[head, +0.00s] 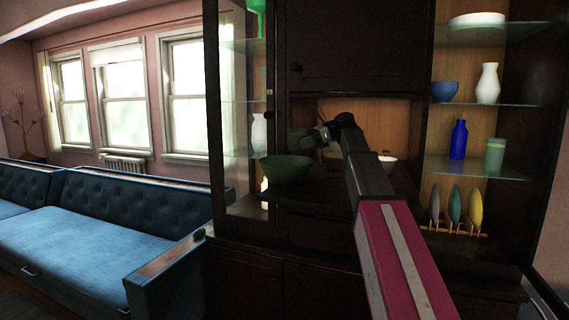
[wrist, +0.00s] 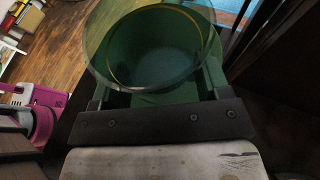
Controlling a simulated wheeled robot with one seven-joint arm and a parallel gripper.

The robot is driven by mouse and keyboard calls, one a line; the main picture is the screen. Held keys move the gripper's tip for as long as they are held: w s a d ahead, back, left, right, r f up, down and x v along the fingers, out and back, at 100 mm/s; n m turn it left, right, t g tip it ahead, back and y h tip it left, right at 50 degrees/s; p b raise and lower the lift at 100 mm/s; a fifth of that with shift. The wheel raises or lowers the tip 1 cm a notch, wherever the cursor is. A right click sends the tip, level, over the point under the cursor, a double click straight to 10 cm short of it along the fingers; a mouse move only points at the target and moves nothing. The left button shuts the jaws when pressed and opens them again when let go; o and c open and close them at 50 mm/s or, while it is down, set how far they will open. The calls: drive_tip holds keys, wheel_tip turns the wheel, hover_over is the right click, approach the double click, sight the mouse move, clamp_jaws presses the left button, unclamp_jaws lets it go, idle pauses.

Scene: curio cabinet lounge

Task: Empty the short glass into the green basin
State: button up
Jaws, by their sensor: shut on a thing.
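The green basin (head: 287,168) stands on the cabinet's counter, left of middle in the head view. My gripper (head: 322,134) is just above and to the right of it. In the wrist view my gripper (wrist: 157,98) is shut on the short glass (wrist: 92,45), a clear vessel with a wide round rim. The green basin (wrist: 150,99) shows through and behind the glass. I cannot tell the glass's tilt or whether anything is in it. The glass is hard to make out in the head view.
A white bowl (head: 388,162) stands on the counter right of my arm. Glass shelves on the right hold a blue bowl (head: 445,91), a white vase (head: 488,84) and a blue bottle (head: 458,140). Upright plates (head: 455,204) stand below. A blue sofa (head: 85,225) is at left.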

drive_tip(key=s+d, duration=0.1)
drive_tip(key=s, duration=0.8)
drive_tip(key=shift+d, duration=0.4)
idle(0.9)
idle(0.4)
